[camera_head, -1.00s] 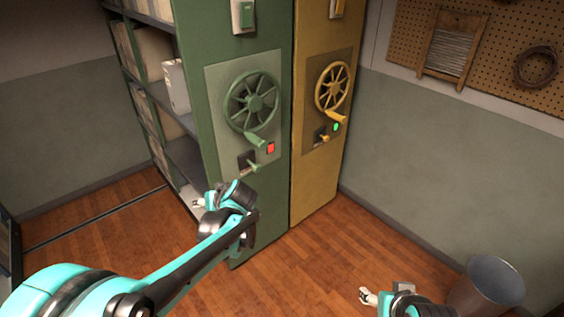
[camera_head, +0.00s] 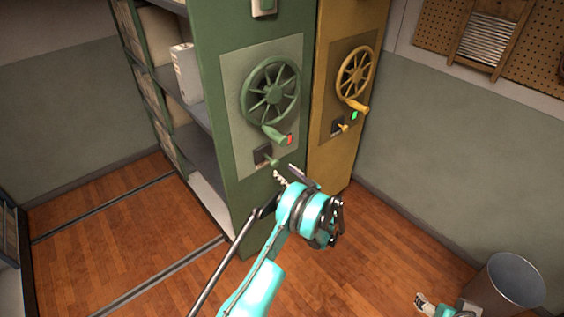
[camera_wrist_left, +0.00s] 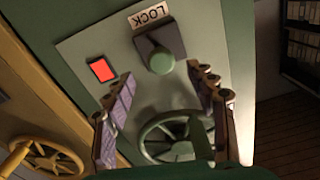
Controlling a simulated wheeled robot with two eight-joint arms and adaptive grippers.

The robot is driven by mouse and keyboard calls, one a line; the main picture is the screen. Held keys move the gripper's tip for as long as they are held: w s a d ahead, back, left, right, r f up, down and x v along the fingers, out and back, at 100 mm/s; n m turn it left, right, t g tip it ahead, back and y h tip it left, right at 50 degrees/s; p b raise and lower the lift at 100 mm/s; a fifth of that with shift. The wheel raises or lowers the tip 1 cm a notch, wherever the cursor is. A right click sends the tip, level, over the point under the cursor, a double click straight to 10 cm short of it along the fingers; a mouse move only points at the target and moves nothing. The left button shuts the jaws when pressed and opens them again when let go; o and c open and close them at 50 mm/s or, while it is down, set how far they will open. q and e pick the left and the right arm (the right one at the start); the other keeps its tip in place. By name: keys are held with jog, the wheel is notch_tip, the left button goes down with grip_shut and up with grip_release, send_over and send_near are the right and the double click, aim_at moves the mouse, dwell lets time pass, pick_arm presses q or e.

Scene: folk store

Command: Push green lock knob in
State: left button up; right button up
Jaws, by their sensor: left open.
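The green lock knob (camera_head: 272,162) sticks out of a dark square plate on the green cabinet's panel, below the green handwheel (camera_head: 271,91). In the left wrist view the knob (camera_wrist_left: 161,61) sits under a LOCK label (camera_wrist_left: 149,16), beside a lit red indicator (camera_wrist_left: 102,69). My left gripper (camera_head: 287,177) is open just below and right of the knob in the head view. In the wrist view its fingers (camera_wrist_left: 165,95) are spread wide, with the knob beyond the gap between them and nothing held. My right gripper (camera_head: 421,301) shows at the bottom right, too small to judge.
A yellow cabinet (camera_head: 345,100) with its own wheel and a green indicator stands to the right. Open shelves (camera_head: 185,140) are at the left. A metal bin (camera_head: 505,285) stands at the lower right. Floor rails run at the left.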

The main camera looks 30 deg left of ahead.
aim_at(269, 158)
pick_arm(q)
jog(key=b+x, duration=0.2)
jog(key=x, duration=0.5)
jog(key=shift+a, duration=0.1)
grip_shut()
jog(key=x, duration=0.3)
jog(key=shift+a, duration=0.15)
jog(key=shift+r, duration=0.1)
